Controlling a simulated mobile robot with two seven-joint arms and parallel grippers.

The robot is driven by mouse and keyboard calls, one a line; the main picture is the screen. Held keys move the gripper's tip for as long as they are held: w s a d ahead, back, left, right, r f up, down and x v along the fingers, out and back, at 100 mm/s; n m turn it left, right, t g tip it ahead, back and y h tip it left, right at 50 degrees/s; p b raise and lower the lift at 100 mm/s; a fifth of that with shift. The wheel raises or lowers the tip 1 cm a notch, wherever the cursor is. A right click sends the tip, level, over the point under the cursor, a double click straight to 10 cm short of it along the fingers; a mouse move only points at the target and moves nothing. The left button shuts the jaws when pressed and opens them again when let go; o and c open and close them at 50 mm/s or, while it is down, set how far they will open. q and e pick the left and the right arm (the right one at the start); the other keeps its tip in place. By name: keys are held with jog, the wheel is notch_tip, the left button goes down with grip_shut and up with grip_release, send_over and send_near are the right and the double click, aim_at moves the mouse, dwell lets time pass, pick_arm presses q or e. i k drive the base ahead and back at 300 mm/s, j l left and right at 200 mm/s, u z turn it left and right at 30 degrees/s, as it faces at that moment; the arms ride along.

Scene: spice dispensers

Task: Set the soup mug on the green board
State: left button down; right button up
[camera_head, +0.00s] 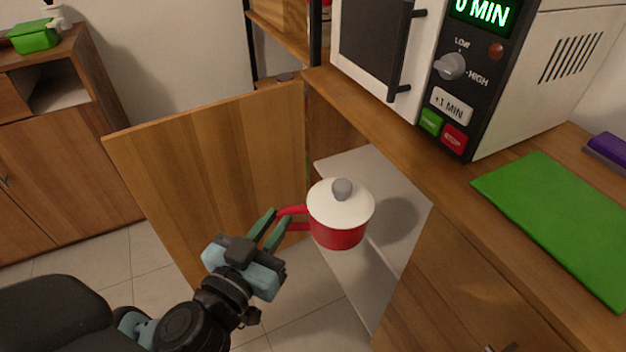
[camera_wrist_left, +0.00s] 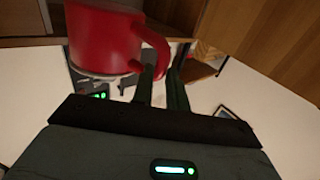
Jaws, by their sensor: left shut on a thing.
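The soup mug (camera_head: 337,228) is red with a white lid and a grey knob. My left gripper (camera_head: 275,224) is shut on the mug's red handle, on the mug's left side in the head view. The mug is upright, in front of an open cabinet. In the left wrist view the mug (camera_wrist_left: 103,40) is at the upper left, with its handle at the fingers (camera_wrist_left: 163,80). The green board (camera_head: 560,220) lies flat and bare on the counter at the right. My right gripper is not in view.
A white microwave (camera_head: 455,70) stands on the wooden counter (camera_head: 420,150), behind and left of the board. An open cabinet door (camera_head: 215,170) stands left of the mug. A purple object (camera_head: 606,150) is at the far right. A green box (camera_head: 34,37) sits on a cabinet far left.

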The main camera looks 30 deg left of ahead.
aim_at(557, 214)
jog(key=k+l+z, duration=0.15)
jog(key=k+z, duration=0.2)
jog(key=k+l+z, duration=0.2)
jog(key=z, duration=0.2)
jog(key=k+l+z, duration=0.35)
